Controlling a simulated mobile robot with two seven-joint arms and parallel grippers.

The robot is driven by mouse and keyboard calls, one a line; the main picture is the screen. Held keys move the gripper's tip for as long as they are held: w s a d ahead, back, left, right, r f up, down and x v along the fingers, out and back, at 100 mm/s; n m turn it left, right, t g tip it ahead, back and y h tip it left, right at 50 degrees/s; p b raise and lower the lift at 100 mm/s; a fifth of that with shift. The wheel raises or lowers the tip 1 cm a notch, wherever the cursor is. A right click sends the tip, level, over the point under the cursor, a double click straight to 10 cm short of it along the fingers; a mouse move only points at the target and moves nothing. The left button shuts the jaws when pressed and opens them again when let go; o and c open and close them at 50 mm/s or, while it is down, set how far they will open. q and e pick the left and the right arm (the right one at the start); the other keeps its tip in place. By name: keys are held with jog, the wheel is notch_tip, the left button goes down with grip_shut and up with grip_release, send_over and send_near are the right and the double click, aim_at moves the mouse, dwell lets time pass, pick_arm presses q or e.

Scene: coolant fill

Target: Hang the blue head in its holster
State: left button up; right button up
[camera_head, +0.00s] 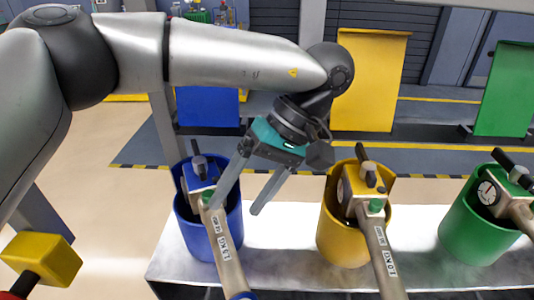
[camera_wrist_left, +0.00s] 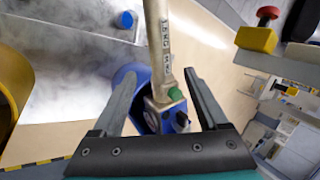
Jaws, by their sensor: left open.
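The blue head (camera_head: 200,172) sits in the mouth of the blue holster (camera_head: 208,235), its pale labelled tube (camera_head: 223,245) sloping out over the rim towards me. My left gripper (camera_head: 235,208) is open and empty, close to the tube's upper end; one finger overlaps it and the other is to its right. In the left wrist view, the open left gripper (camera_wrist_left: 160,73) has the tube (camera_wrist_left: 158,40) and blue head (camera_wrist_left: 165,108) showing between its fingers, with the blue holster (camera_wrist_left: 128,72) behind. I cannot tell whether a finger touches. My right gripper is out of view.
A yellow holster (camera_head: 345,240) and a green holster (camera_head: 470,236) stand to the right on the pale bench (camera_head: 285,232), each with its own head and tube. A yellow block (camera_head: 45,258) with a red end is at lower left.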

pick_arm(q)
jog(key=p+v, duration=0.2)
jog(key=v, duration=0.7)
jog(key=shift+r, duration=0.1)
